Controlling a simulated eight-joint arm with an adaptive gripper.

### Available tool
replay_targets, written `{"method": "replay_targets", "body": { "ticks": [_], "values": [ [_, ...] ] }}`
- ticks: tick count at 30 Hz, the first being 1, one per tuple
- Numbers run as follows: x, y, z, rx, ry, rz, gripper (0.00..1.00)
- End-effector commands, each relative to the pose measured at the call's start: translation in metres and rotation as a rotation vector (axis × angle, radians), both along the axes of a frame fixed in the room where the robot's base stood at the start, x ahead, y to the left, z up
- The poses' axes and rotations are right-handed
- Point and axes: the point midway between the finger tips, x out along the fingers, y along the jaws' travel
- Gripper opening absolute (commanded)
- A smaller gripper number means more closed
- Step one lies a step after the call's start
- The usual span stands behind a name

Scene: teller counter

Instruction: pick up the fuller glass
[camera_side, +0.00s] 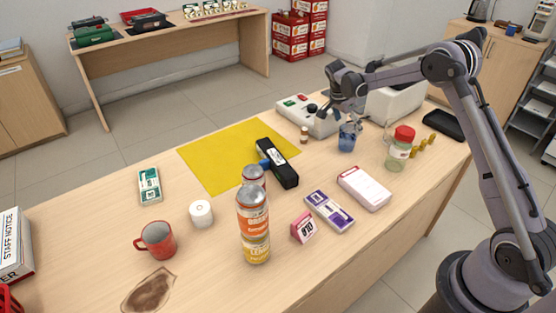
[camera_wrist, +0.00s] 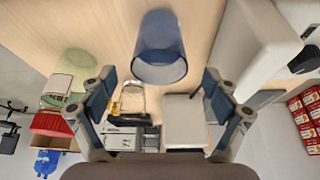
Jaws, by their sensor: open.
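A blue-tinted glass (camera_side: 347,138) stands on the counter below my gripper (camera_side: 346,121) in the side view. In the wrist view the blue glass (camera_wrist: 160,48) appears at top centre, beyond and roughly between the fingers of my gripper (camera_wrist: 158,88). The gripper is open and empty, with the glass apart from its fingers. A clear, glass-like outline (camera_wrist: 133,98) shows near the left finger in the wrist view; it is faint. I cannot tell the fill level of either.
A white box (camera_side: 364,189) lies in front. Stacked cans (camera_side: 254,225) stand nearer the camera.

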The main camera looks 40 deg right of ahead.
Motion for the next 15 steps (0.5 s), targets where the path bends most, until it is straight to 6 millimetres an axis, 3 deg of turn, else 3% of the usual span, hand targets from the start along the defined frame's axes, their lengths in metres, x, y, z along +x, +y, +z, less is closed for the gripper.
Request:
{"method": "replay_targets", "body": {
  "ticks": [9, 15],
  "values": [
    [-0.002, -0.01, -0.04, 0.0, 0.0, -0.001, 0.88],
    [-0.002, -0.013, -0.048, 0.0, 0.0, 0.0, 0.88]
  ]
}}
